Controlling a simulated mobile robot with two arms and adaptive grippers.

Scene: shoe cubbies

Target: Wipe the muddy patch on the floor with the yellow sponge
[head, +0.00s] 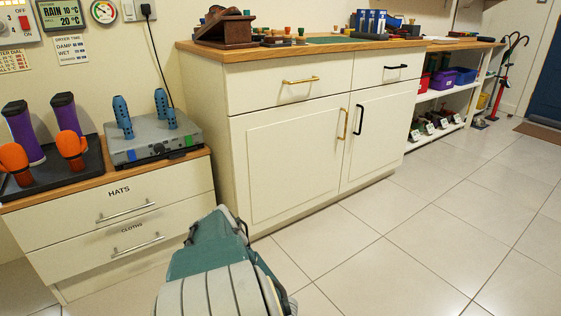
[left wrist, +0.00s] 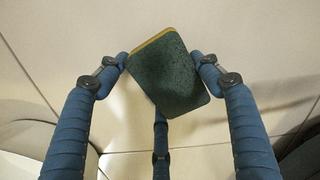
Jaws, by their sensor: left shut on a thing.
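My left gripper (left wrist: 163,66) is shut on the yellow sponge (left wrist: 175,88) in the left wrist view. The sponge shows a dark green scouring face and a thin yellow edge along its top, and it is tilted between the blue padded fingers. Pale surface lies behind it; I cannot tell how far the sponge is from it. I make out no muddy patch in either view. The tile floor (head: 425,250) in the head view looks clean where it shows. My right gripper is not in view.
A cream cabinet (head: 290,165) stands in the middle of the head view, with a low drawer unit (head: 125,225) to its left. Open shelves (head: 440,110) with colored bins and shoes stand farther right. A brown doormat (head: 540,133) lies far right. The floor at right is clear.

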